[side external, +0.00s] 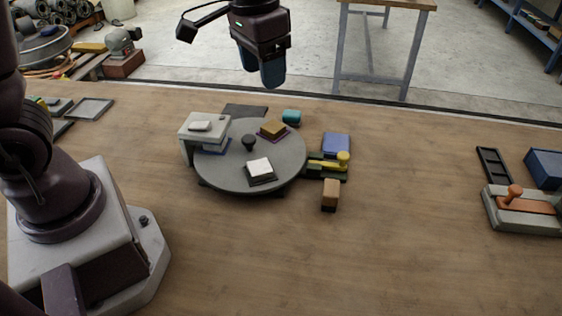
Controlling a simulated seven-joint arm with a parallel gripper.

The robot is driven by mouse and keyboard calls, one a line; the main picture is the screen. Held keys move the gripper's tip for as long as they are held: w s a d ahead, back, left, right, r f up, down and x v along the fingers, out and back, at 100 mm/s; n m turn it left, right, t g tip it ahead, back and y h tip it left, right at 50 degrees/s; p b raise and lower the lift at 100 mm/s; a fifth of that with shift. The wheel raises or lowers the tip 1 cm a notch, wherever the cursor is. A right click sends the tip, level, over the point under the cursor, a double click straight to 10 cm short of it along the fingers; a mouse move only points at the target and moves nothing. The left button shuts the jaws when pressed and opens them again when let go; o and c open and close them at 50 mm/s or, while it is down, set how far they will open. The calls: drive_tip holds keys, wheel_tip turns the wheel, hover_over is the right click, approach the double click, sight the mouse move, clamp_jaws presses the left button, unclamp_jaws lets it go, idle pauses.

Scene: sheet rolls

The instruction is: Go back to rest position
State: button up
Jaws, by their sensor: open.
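My gripper (266,75) is in the air at the top of the side external view, above and behind the work, pointing down. Its blue fingers overlap from this angle and nothing shows between or below them. It is apart from everything on the table. Below it stands a round grey turntable (225,176) with a dark knob (248,142) in the middle. On the turntable are a white block on a dark pad (260,168) and a tan block on a purple-edged pad (272,130). A grey raised stand (204,130) overhangs its left edge.
Right of the turntable are a teal piece (291,116), a blue block (336,143), a yellow-handled device (330,162) and a tan-orange block (331,194). An orange-handled device (520,208), a black tray (494,167) and a blue bin (545,167) sit far right. The wooden table (400,250) is clear in front.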

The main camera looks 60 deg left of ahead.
drive_tip(key=s+a+r+t, duration=0.1)
drive_tip(key=s+r+t, duration=0.1)
drive_tip(key=s, duration=0.5)
drive_tip(key=s+a+r+t, duration=0.1)
drive_tip(key=s+r, duration=0.3)
drive_tip(key=s, duration=0.4)
drive_tip(key=shift+s+a+r+n+t, duration=0.15)
drive_tip(key=shift+a+n+t, duration=0.15)
drive_tip(key=shift+t, duration=0.5)
